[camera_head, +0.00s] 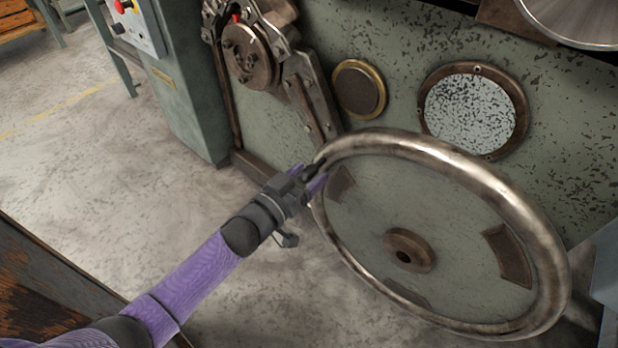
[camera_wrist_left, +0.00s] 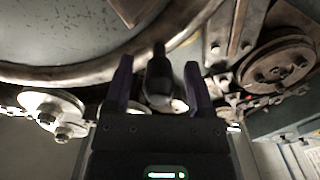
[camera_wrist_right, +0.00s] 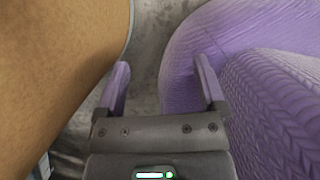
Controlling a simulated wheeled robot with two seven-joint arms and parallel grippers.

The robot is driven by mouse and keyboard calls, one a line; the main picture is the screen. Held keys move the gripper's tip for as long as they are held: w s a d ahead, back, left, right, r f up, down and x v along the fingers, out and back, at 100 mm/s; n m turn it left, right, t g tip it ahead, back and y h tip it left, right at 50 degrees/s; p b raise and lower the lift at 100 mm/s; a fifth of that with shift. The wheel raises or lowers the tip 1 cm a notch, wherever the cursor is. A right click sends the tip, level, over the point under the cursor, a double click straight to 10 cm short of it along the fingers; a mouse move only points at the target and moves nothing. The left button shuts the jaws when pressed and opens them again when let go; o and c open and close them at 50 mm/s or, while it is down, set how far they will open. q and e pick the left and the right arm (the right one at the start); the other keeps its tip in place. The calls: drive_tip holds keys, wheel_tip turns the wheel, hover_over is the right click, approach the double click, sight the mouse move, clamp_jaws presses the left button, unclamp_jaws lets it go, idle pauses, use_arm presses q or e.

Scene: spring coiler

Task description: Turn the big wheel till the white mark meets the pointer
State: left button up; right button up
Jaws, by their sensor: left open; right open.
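The big wheel (camera_head: 455,165) has a shiny metal rim, a brown hub (camera_head: 408,250) and brown patches on its grey-green disc. Its rim also crosses the left wrist view (camera_wrist_left: 60,73). My left gripper (camera_head: 318,172) is at the rim's upper left. In the left wrist view its open fingers (camera_wrist_left: 157,85) stand either side of a dark handle (camera_wrist_left: 159,72), with gaps showing. My right gripper (camera_wrist_right: 163,82) is open and empty in the right wrist view, away from the wheel. I cannot make out the white mark or the pointer.
The green machine panel (camera_head: 400,40) stands behind the wheel, with a round roller assembly (camera_head: 250,55) at its left. A control box (camera_head: 135,25) with red and yellow buttons is at upper left. A brown surface (camera_wrist_right: 55,70) lies left of my right gripper. Concrete floor (camera_head: 110,175) is clear at left.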

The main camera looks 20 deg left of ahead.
use_arm(q)
drive_tip(key=shift+w, duration=0.15)
clamp_jaws()
idle(1.4)
